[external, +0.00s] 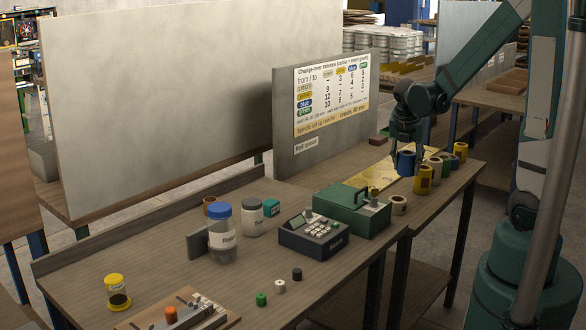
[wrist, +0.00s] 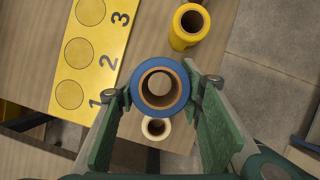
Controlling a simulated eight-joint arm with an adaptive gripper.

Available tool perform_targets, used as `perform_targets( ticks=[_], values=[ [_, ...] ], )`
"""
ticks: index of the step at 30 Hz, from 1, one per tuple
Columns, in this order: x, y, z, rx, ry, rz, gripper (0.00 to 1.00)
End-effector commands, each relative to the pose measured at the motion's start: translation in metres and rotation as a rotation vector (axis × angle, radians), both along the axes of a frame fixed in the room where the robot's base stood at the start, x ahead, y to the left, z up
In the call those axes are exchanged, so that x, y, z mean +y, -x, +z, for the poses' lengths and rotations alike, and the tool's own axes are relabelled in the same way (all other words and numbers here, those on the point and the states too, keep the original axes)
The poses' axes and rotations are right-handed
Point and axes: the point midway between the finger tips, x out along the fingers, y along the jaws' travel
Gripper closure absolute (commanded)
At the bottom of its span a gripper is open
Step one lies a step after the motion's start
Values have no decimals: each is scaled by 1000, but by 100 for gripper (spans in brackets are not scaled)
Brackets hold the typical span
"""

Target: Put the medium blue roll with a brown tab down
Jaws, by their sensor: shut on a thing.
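My gripper (external: 405,146) points down over the far table and is shut on a blue roll (external: 406,165). In the wrist view, the blue roll (wrist: 160,64) sits upright between the two green fingers of my gripper (wrist: 161,88), its brown core facing the camera. I cannot make out a brown tab. The roll appears to be above the table top, though the gap is hard to judge. A yellow board (wrist: 72,50) with circles numbered 1, 2 and 3 lies left of it. The visible circles are empty. The board also shows in the external view (external: 376,177).
A yellow roll (wrist: 184,41) stands near the right finger, and a cream roll (wrist: 145,126) stands close below the blue one. Several rolls (external: 423,181) line the table's right edge. A green machine (external: 345,213) stands in front. A grey sign panel (external: 290,150) rises behind.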

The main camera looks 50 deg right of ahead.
Motion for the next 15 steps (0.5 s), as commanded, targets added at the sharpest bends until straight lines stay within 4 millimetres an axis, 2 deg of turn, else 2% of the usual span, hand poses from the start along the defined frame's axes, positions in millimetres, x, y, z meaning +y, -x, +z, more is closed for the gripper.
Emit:
perform_targets(
  ticks=[8, 15],
  values=[
    [31, -56, 12, 0, 0, 94, 75],
    [72, -113, 22, 1, -1, 196, 75]
  ],
)
